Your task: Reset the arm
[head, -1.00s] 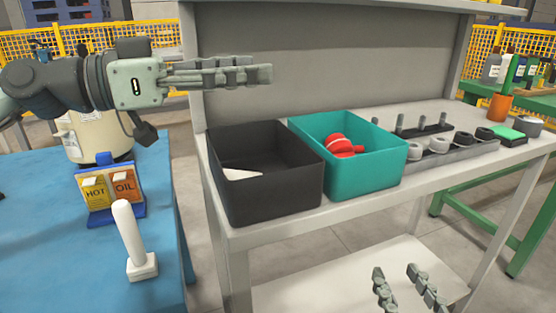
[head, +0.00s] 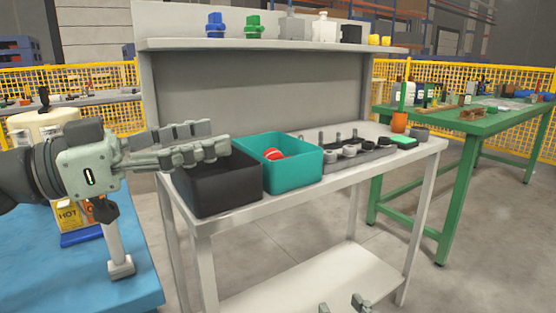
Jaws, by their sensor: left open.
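My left gripper (head: 219,138) is at the left in the head view, in front of the white workbench. Its fingers are apart, with nothing between them, and point right. They overlap the rim of the black bin (head: 222,187) in the picture; I cannot tell whether they touch it. Only the fingertips of my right gripper (head: 342,305) show at the bottom edge, apart and with nothing seen between them. The teal bin (head: 300,172) beside the black bin holds a red object (head: 273,153).
A blue table (head: 135,285) at the left bears a white upright handle (head: 115,245) and a yellow HOT pack (head: 67,216), partly hidden by my arm. The workbench (head: 275,196) has a parts rack (head: 375,154). A green table (head: 455,130) stands right; open floor lies between.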

